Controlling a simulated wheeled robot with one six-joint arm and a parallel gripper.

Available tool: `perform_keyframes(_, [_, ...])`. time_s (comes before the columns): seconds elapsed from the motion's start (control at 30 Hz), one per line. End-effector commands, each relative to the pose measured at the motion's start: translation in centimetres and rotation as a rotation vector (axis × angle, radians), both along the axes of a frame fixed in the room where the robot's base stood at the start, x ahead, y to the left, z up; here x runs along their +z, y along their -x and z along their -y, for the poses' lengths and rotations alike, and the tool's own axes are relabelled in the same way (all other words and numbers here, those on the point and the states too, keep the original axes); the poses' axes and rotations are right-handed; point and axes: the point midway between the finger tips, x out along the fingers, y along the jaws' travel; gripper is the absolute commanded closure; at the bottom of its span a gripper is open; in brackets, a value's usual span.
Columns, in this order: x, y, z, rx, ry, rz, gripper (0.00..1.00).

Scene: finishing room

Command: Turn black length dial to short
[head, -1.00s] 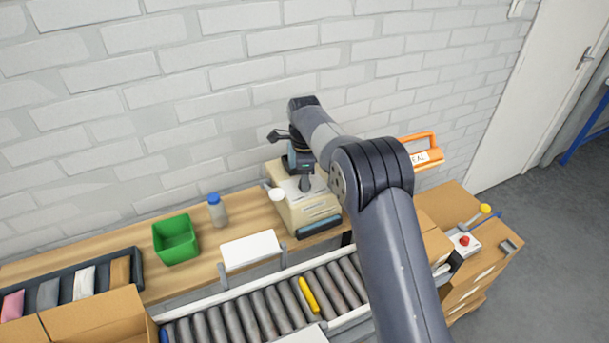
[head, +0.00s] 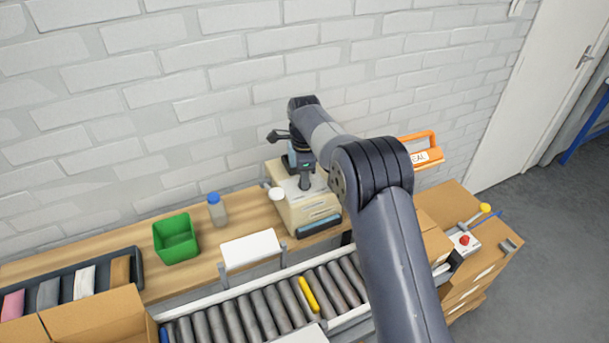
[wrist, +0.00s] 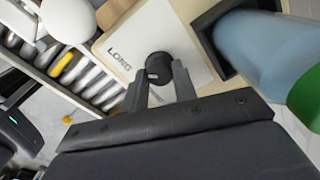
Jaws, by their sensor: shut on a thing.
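The black length dial (wrist: 158,68) is on the pale top plate of a cream machine (wrist: 205,45), with the word LONG printed to its left in the wrist view. A small light mark shows on the dial's lower left side. My gripper (wrist: 160,77) is shut on the dial, one finger on each side of it. The far lettering is hidden by the fingers. In the head view the machine (head: 312,213) stands on the bench against the wall, and my gripper (head: 305,180) reaches down to its top; the dial is hidden there.
A light blue cylinder with a green end (wrist: 268,55) is close to my gripper at right in the wrist view. A green bin (head: 176,240), a blue-capped bottle (head: 217,212) and a white board (head: 250,250) are left of the machine. A roller conveyor (head: 260,305) runs in front.

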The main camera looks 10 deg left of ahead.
Motion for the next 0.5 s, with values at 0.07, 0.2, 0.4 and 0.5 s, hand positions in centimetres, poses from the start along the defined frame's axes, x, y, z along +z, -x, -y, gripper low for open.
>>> perform_keyframes(0.07, [0.06, 0.02, -0.02, 0.034, 0.0, -0.001, 0.96])
perform_keyframes(0.2, [0.09, 0.0, -0.02, 0.126, 0.0, -0.001, 0.96])
perform_keyframes(0.4, [0.08, -0.01, -0.03, 0.303, 0.0, 0.0, 0.96])
perform_keyframes(0.5, [0.06, -0.01, -0.03, 0.398, 0.0, 0.0, 0.96])
